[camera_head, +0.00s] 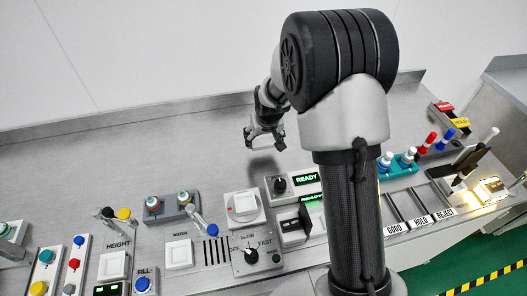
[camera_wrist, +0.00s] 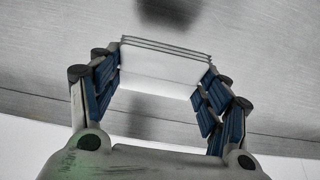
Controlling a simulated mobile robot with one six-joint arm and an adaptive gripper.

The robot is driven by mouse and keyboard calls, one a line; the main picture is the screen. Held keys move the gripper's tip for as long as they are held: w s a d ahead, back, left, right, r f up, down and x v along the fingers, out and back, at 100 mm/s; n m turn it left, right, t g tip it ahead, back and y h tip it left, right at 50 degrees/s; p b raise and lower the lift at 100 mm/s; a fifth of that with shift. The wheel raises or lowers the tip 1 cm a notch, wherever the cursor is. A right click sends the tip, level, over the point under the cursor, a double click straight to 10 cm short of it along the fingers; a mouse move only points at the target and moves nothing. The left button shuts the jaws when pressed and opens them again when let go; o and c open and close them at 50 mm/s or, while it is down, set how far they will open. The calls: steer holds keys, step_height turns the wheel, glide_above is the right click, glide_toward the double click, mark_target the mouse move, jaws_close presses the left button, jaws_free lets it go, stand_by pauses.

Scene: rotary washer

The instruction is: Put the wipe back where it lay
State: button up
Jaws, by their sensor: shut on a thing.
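The wipe (camera_wrist: 160,68) is a white folded pad with thin layered edges, seen in the wrist view between the blue-padded fingers of my gripper (camera_wrist: 157,92). My gripper is shut on it, with one finger at each side. In the head view my gripper (camera_head: 264,139) hangs over the bare back part of the steel bench (camera_head: 175,130), with a dark shadow below it. I cannot make out the wipe in the head view.
Toward the front are a white-topped square unit (camera_head: 242,209), a SLOW/FAST knob box (camera_head: 252,257) and a READY display (camera_head: 307,179). Coloured-cap vials (camera_head: 400,160) and GOOD, HOLD, REJECT slots (camera_head: 420,212) lie right. The back left of the bench is clear.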

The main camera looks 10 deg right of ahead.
mark_target(264, 154)
steer(key=shift+f+b, duration=0.7)
steer(key=shift+f, duration=1.9)
steer(key=shift+f, duration=0.2)
steer(key=o, duration=1.1)
